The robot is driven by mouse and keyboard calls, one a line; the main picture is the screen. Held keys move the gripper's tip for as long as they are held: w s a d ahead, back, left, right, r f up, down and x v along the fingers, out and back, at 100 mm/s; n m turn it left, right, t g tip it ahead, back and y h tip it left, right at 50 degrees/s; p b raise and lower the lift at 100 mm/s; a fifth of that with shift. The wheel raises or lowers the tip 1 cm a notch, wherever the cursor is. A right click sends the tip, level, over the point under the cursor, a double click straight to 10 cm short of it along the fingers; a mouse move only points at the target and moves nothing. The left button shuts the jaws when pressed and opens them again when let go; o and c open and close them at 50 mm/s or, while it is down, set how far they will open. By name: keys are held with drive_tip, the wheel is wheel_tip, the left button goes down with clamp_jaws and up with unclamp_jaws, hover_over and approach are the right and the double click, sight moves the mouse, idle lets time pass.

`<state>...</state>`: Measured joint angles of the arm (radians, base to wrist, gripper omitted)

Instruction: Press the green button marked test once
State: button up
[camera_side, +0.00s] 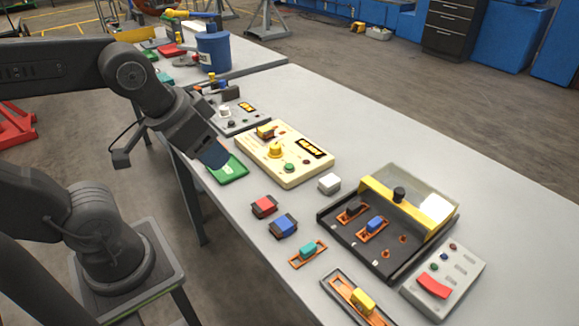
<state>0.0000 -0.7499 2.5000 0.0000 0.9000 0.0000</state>
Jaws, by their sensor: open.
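A cream tester box (262,165) sits on the grey bench, with a green button (289,167) on its near right part. A yellow knob (275,149) and a dark display with orange characters (315,148) are close to that button. The lettering by the button is too small to read. A grey panel (450,283) at the right also carries a small green button (433,266). My gripper (217,160) points down over a green tray (230,170), left of the cream box and apart from the green button. It is open, with no object visible in it; its fingertips are hard to make out.
A black fixture with a clear cover (340,234) stands farther right. A grey device (238,123) stands behind. The bench's far right side is clear.

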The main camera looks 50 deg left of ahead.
clamp_jaws()
idle(1.4)
